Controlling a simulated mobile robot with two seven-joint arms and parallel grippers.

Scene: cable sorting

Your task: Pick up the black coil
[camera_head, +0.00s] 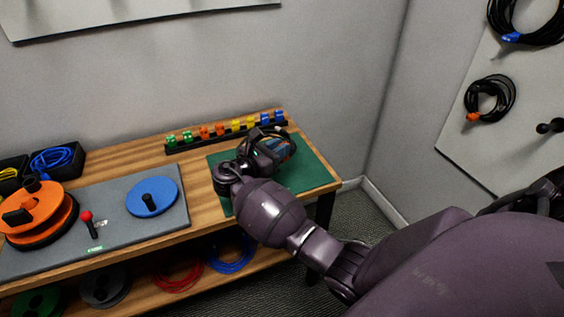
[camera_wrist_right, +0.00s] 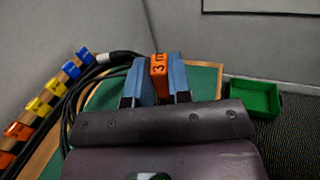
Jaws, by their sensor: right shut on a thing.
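The black coil (camera_wrist_right: 72,112) shows in the right wrist view as dark loops to the left of my right gripper (camera_wrist_right: 156,82), with a light connector end. An orange tag (camera_wrist_right: 159,68) marked 3 m sits between the two blue fingers, which are shut on it. In the head view my right gripper (camera_head: 284,149) is low over the green mat (camera_head: 308,173) at the right end of the bench. The coil is partly hidden there by the gripper and wrist. My left gripper is not in view.
A rack (camera_head: 220,136) of coloured clips runs along the bench's back edge. A grey mat (camera_head: 115,218) holds a blue disc (camera_head: 166,189) and an orange reel (camera_head: 55,205). Other black coils (camera_head: 490,99) hang on the right wall. A green bin (camera_wrist_right: 255,98) stands beyond the mat.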

